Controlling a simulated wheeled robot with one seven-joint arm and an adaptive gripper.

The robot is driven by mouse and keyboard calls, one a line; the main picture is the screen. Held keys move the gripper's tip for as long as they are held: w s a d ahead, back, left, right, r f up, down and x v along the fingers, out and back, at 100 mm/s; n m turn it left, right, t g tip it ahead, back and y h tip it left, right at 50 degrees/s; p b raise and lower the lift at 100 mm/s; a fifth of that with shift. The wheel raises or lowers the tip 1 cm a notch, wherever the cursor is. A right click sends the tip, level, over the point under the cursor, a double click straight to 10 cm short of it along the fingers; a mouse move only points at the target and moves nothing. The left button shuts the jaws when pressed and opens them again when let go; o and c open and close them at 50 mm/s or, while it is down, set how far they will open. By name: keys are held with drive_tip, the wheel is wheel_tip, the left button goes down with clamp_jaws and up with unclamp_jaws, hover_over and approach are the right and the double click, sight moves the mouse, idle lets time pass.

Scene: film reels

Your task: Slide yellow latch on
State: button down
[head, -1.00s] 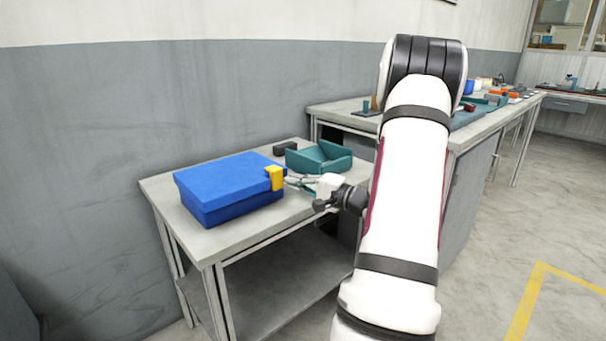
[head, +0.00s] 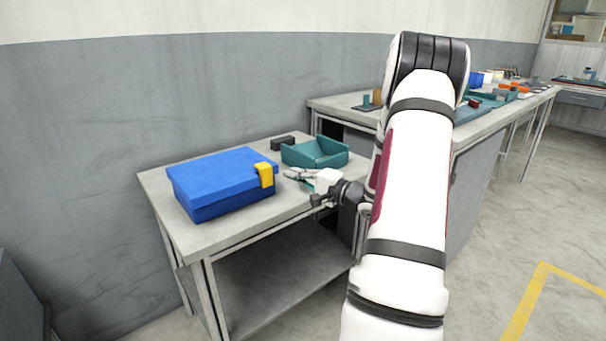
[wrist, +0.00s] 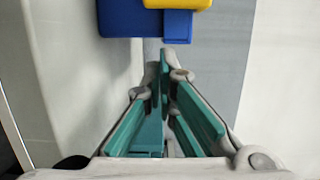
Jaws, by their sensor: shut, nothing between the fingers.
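The blue box (head: 215,187) sits closed on the small grey table. The yellow latch (head: 265,174) is on the box's right side, over the edge of the lid. My gripper (head: 290,173) is just right of the latch, with a small gap between them. In the wrist view, the yellow latch (wrist: 182,3) and the blue box (wrist: 130,20) show at the top edge, beyond the fingertips. My gripper (wrist: 165,60) there has its teal-padded fingers together at the tips, with nothing held.
A teal open tray (head: 316,154) and a dark block (head: 283,143) stand behind my gripper on the small table (head: 160,182). A longer bench (head: 345,105) with several items stands behind to the right. The front strip of the small table is clear.

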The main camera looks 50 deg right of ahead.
drive_tip(key=s+p, duration=0.3)
drive_tip(key=s, duration=0.7)
drive_tip(key=shift+d, duration=0.35)
